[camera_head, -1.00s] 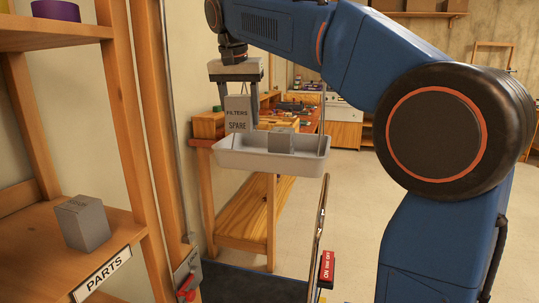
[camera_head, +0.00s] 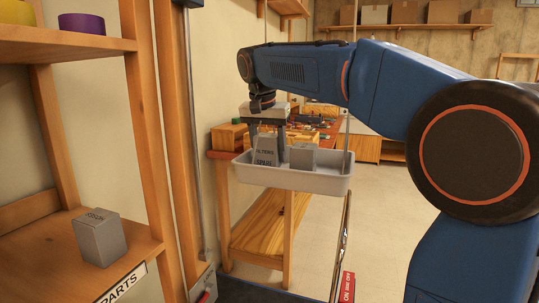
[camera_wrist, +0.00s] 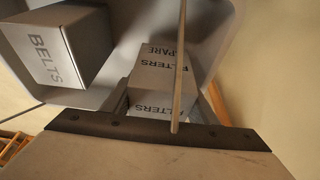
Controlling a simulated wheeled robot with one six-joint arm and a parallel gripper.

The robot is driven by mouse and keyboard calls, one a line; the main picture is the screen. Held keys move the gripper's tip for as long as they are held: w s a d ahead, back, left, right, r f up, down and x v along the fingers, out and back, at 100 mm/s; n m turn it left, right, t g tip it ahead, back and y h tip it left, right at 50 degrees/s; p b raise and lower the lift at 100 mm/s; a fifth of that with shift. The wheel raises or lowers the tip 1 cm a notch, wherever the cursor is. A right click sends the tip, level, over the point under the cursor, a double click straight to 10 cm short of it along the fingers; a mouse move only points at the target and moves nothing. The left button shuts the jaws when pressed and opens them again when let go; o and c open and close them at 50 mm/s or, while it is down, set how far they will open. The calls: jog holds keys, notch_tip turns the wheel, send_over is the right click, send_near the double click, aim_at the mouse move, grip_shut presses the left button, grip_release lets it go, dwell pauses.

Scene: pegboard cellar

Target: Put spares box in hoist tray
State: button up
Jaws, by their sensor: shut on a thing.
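The spares box (camera_head: 265,151) is grey and marked FILTERS and SPARE. My gripper (camera_head: 267,142) is shut on it, one finger on each side, and holds it upright at the left end of the grey hoist tray (camera_head: 300,181). The box's lower end is down inside the tray and partly hidden by the front rim, so I cannot tell whether it touches the floor. In the wrist view the spares box (camera_wrist: 165,80) stands against the tray's inside, with a thin rod crossing in front.
A grey box marked BELTS (camera_wrist: 58,45) sits in the tray to the right in the head view (camera_head: 303,157). Another grey box (camera_head: 99,237) stands on the PARTS shelf (camera_head: 45,255) at left. A wooden workbench (camera_head: 262,222) with tools is behind the tray.

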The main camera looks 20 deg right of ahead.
aim_at(265, 137)
jog(key=shift+f, duration=0.45)
jog(key=shift+f, duration=0.15)
jog(key=o, duration=0.9)
jog(key=shift+c, duration=0.2)
jog(key=v, duration=1.2)
